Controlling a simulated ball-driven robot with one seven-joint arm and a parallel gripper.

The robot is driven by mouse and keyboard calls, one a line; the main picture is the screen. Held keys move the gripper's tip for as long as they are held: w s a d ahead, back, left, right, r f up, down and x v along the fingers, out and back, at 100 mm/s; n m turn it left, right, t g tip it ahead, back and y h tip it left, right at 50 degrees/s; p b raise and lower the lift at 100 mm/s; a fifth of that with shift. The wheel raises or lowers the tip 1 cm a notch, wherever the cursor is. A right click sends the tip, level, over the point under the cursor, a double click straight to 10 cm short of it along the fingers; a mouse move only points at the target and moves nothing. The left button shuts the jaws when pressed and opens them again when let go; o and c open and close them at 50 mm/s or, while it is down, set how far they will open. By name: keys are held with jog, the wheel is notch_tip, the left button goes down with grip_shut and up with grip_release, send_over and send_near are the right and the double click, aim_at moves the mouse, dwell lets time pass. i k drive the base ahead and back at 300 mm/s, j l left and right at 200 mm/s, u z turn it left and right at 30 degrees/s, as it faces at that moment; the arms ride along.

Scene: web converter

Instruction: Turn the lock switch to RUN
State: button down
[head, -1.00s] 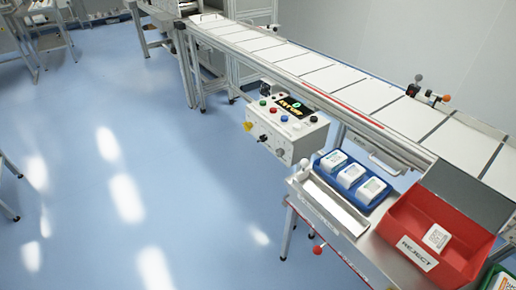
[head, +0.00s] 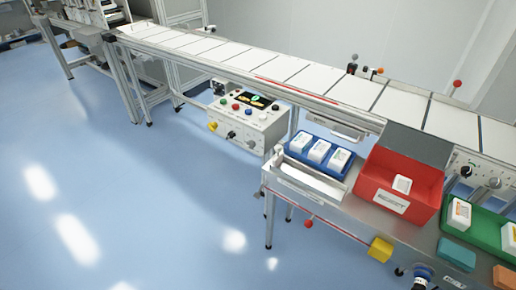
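A white control box (head: 246,120) hangs at the near side of the conveyor, left of centre. It has a small lit display (head: 257,101), several coloured buttons and a black knob (head: 231,134) on its front face. A second panel (head: 484,176) with dark knobs shows at the right edge under the conveyor, including a round knob (head: 494,183). The lettering on both is too small to read, so I cannot tell which knob is the lock switch or where it points. My gripper is not in view.
A white-slatted conveyor (head: 300,78) crosses the view. A steel bench (head: 345,208) in front holds a blue tray (head: 335,170) of white packs, a red REJECT bin (head: 420,198) and a green tray (head: 485,226). Blue floor (head: 130,190) is clear at the left and front.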

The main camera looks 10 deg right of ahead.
aim_at(212, 127)
jog(key=i+j, duration=0.95)
jog(key=i+j+u, duration=0.1)
jog(key=i+j, duration=0.85)
